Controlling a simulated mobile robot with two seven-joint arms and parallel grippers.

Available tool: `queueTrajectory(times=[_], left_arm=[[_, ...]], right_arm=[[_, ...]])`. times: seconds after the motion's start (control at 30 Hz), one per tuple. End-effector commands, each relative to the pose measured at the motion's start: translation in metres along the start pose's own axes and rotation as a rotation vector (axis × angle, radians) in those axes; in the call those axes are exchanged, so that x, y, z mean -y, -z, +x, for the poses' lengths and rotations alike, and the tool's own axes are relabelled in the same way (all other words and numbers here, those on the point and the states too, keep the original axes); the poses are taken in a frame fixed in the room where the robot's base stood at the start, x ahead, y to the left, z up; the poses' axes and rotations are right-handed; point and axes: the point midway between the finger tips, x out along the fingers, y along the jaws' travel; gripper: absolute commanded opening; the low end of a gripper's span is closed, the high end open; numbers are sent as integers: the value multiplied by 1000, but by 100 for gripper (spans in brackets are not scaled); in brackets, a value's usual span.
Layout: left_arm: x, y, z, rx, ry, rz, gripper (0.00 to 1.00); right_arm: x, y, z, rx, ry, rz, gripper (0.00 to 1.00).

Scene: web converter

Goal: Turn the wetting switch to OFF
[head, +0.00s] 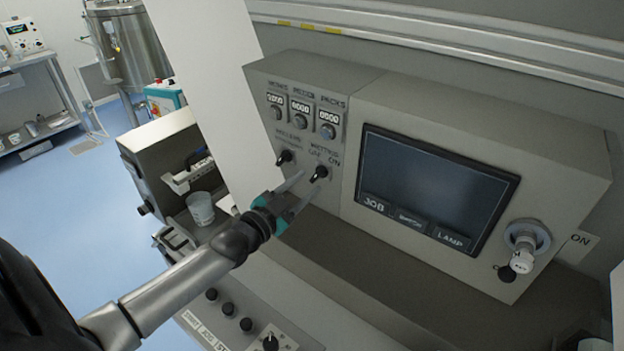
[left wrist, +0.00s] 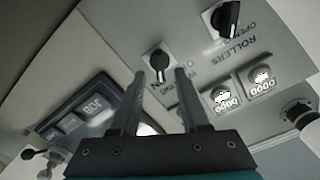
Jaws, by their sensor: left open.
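The wetting switch (head: 320,172) is a small black knob on the grey control panel, with OFF and ON printed above it in the head view. In the left wrist view the wetting switch (left wrist: 160,62) appears just beyond and between my fingertips. I cannot clearly tell which label it points to. My left gripper (head: 303,184) is open, with its two fingers apart and pointing at the panel just short of the knob. In the left wrist view the open left gripper (left wrist: 160,76) has nothing between its fingers. My right gripper is not in view.
The similar rollers switch (head: 284,156) sits close to the left. Counters (head: 300,107) are above. A dark screen (head: 432,190) and a round knob (head: 524,250) are to the right. A clear cup (head: 200,209) stands left of my gripper. A lower panel with knobs (head: 229,309) lies below.

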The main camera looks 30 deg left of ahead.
Motion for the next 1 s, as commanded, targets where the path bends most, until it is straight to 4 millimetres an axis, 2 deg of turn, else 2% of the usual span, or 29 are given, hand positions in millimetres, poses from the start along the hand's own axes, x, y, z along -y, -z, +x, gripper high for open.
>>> queueTrajectory(times=[0.1, 0.3, 0.7, 1.0], left_arm=[[0, 0, 14, -2, 1, 0, 45], [0, 0, 27, -1, 1, -1, 45], [0, 0, 31, 0, 0, -1, 44], [0, 0, 30, 0, 0, -1, 10]], right_arm=[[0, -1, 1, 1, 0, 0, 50], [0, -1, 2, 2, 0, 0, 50], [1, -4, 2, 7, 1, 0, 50], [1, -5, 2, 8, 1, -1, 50]])
